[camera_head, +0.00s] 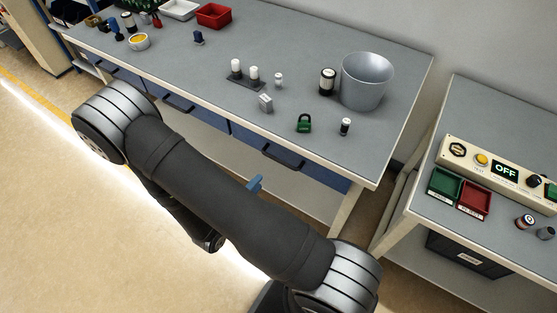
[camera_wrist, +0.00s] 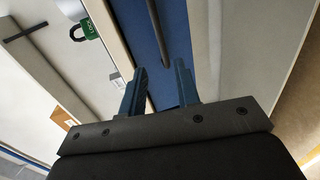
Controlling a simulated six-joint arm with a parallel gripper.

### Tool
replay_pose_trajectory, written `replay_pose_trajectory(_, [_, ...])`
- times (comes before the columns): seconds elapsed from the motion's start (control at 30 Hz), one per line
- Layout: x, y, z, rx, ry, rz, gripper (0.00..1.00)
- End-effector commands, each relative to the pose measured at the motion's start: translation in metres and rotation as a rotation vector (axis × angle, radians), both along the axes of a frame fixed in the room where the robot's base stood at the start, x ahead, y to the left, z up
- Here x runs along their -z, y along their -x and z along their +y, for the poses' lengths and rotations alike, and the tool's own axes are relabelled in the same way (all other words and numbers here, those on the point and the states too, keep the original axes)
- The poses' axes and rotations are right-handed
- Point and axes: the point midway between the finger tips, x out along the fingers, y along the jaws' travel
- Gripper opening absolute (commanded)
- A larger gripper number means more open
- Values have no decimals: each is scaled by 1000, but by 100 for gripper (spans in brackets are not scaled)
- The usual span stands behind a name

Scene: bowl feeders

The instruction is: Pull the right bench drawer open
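The right bench drawer (camera_head: 328,179) has a blue front below the bench top and looks shut. Its dark bar handle (camera_head: 283,157) stands out from the front. In the wrist view the blue drawer front (camera_wrist: 176,30) lies ahead, with the dark handle (camera_wrist: 157,35) running lengthwise towards the gap between my fingers. My gripper (camera_wrist: 160,72) is open, its two blue fingers apart and nothing held between them. In the head view a blue finger (camera_head: 255,184) shows below and left of the handle, and my arm hides the rest. I cannot tell whether the fingers reach the handle.
The grey bench top (camera_head: 215,70) carries a green padlock (camera_head: 304,124), a small dark-and-white cylinder (camera_head: 346,126) and a grey bucket (camera_head: 367,80). Another drawer handle (camera_head: 178,102) is further left. A second bench with a control panel (camera_head: 500,172) stands right. The floor in front is clear.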

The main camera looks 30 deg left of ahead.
Motion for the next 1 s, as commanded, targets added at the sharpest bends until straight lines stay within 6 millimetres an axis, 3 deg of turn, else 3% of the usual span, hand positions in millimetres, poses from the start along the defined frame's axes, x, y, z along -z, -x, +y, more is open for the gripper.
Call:
replay_pose_trajectory(0.7, [21,-103,-1,6,1,0,29])
replay_pose_trajectory(1.0, [27,-130,0,3,0,1,29])
